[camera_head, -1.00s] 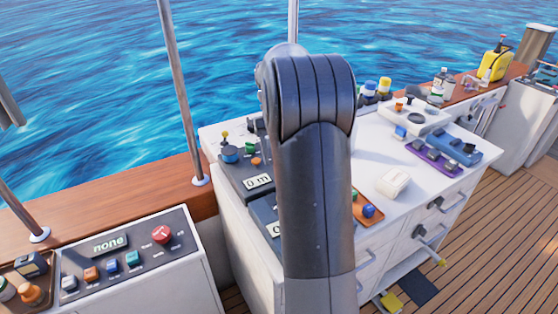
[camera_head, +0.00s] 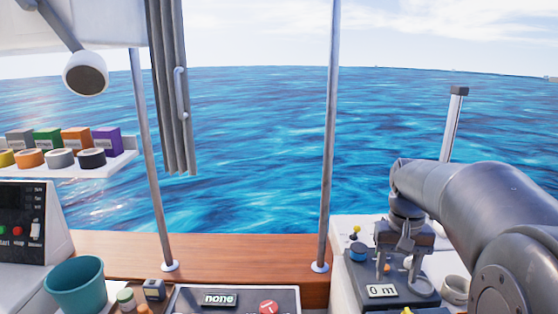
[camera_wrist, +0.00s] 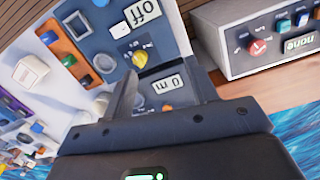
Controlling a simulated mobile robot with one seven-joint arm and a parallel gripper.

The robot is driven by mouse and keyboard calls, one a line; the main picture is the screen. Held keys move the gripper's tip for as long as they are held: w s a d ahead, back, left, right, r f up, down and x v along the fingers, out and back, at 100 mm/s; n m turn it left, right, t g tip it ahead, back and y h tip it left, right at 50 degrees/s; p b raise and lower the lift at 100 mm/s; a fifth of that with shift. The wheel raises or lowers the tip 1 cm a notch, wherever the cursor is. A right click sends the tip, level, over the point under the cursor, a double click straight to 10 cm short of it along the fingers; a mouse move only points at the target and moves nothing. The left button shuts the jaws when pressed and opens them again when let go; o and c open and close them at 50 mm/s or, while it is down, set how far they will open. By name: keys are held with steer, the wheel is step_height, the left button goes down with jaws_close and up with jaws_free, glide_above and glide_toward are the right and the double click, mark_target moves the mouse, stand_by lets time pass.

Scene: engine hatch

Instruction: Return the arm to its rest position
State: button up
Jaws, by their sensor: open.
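My arm (camera_head: 485,205) reaches in from the right edge of the head view. My gripper (camera_head: 408,243) points down over the control panels at the lower right. In the wrist view my gripper (camera_wrist: 163,92) shows two dark fingers spread apart, with nothing held between them. Past the fingers lies a panel with a "0 m" display (camera_wrist: 166,84), and beyond it a panel with an "off" display (camera_wrist: 143,14) and a yellow knob (camera_wrist: 139,57). I cannot tell how far the fingertips are from the panels.
The "0 m" display (camera_head: 382,291) and a blue knob (camera_head: 357,251) sit near my gripper. A "none" panel (camera_head: 219,299) and a teal pot (camera_head: 76,286) stand lower left. Metal poles (camera_head: 329,140) rise from the wooden rail (camera_head: 220,255). A shelf (camera_head: 70,170) holds boxes and rolls.

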steer(key=s+a+n+t, duration=0.2)
steer(key=s+a+t, duration=0.4)
steer(key=s+a, duration=0.4)
steer(key=s, duration=0.6)
steer(key=shift+s+a+f+t, duration=0.15)
steer(key=shift+s+f+t, duration=0.1)
steer(key=shift+f+t, duration=0.05)
steer(key=shift+o, duration=0.2)
stand_by(0.5)
